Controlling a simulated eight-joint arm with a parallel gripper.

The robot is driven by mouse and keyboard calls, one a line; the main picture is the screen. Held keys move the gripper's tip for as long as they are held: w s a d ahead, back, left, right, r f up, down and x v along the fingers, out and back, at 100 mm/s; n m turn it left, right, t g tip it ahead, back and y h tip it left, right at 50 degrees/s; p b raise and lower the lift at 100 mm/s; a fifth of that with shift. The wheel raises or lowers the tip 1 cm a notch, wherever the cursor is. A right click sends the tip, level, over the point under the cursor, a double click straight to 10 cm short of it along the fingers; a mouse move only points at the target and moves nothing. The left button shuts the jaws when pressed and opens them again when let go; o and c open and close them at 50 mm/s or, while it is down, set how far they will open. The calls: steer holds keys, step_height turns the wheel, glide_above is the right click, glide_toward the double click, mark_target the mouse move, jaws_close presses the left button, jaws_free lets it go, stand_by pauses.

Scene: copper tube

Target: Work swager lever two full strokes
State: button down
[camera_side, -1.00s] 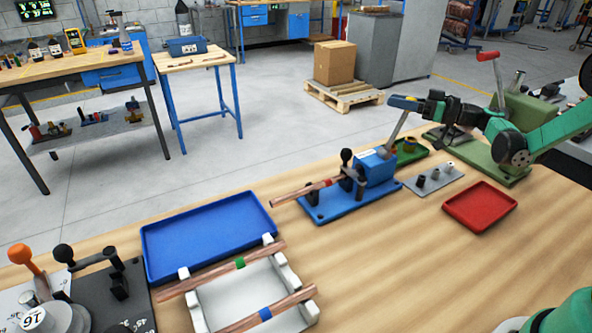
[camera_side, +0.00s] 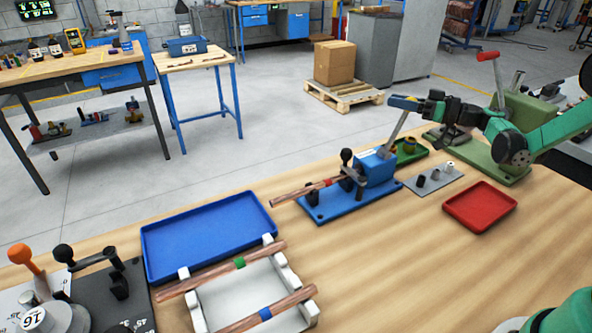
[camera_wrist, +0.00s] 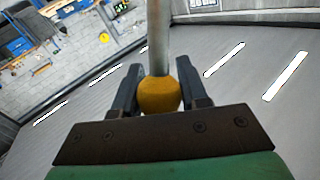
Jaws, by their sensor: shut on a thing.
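The blue swager (camera_side: 375,170) stands on its blue base plate (camera_side: 326,206) near the back of the wooden bench. A copper tube (camera_side: 297,195) with a red band sticks out of its left side, beside an upright black-knobbed clamp (camera_side: 346,157). The grey swager lever (camera_side: 397,128) rises from the swager and leans up to the right. My gripper (camera_side: 412,104) is at the lever's top end. In the wrist view, the fingers (camera_wrist: 160,95) are shut around the yellow knob (camera_wrist: 159,96), with the grey lever rod (camera_wrist: 159,40) running away from it.
Two copper tubes with green (camera_side: 239,262) and blue bands lie on a white rack (camera_side: 250,292). A blue tray (camera_side: 205,240), a red tray (camera_side: 480,206), a green tray (camera_side: 408,151) and a grey plate with small fittings (camera_side: 434,180) surround the swager. A green machine with a red-handled lever (camera_side: 488,56) stands behind my arm.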

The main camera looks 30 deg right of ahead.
steer(key=a+f+n+g+h, duration=0.1)
steer(key=a+n+g+h, duration=0.2)
steer(key=a+n+h, duration=0.2)
steer(key=shift+a+n, duration=1)
steer(key=shift+a, duration=1.2)
steer(key=shift+c, duration=2.4)
jaws_free()
steer(key=shift+s, duration=0.1)
steer(key=shift+v, duration=2.75)
